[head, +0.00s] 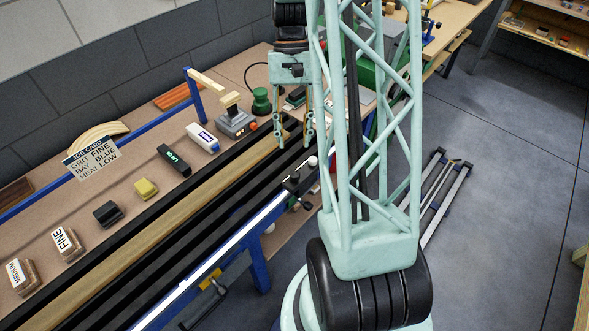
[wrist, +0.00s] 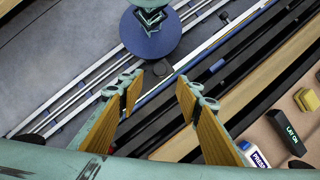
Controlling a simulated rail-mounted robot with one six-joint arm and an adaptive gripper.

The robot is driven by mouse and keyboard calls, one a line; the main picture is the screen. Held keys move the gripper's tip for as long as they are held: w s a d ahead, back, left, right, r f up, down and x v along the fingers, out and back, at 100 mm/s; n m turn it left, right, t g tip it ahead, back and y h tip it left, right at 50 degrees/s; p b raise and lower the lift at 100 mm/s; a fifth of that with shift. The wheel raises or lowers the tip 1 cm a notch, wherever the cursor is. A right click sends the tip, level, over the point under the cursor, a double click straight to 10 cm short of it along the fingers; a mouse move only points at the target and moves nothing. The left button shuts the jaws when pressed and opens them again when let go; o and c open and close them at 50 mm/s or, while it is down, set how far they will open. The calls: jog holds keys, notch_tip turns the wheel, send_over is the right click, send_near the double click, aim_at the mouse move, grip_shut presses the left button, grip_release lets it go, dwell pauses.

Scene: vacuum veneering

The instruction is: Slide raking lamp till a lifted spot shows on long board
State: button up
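The long board (head: 165,217) is a pale wooden strip lying lengthwise between dark strips along the bench; it also shows in the wrist view (wrist: 262,71). A bright white bar (head: 225,252), which looks like the raking lamp, runs along the bench's front edge. A small black block (head: 291,183) and a white knob (head: 312,161) sit near its far end. My gripper (head: 295,134) is open and empty above the bench's far part, pointing down; its spread fingers show in the wrist view (wrist: 158,87). No lifted spot can be made out on the board.
Floor at right is mostly clear.

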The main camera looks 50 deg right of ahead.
aim_at(295, 174)
jog(key=shift+x, duration=5.4)
jog(key=shift+c, duration=0.3)
grip_shut()
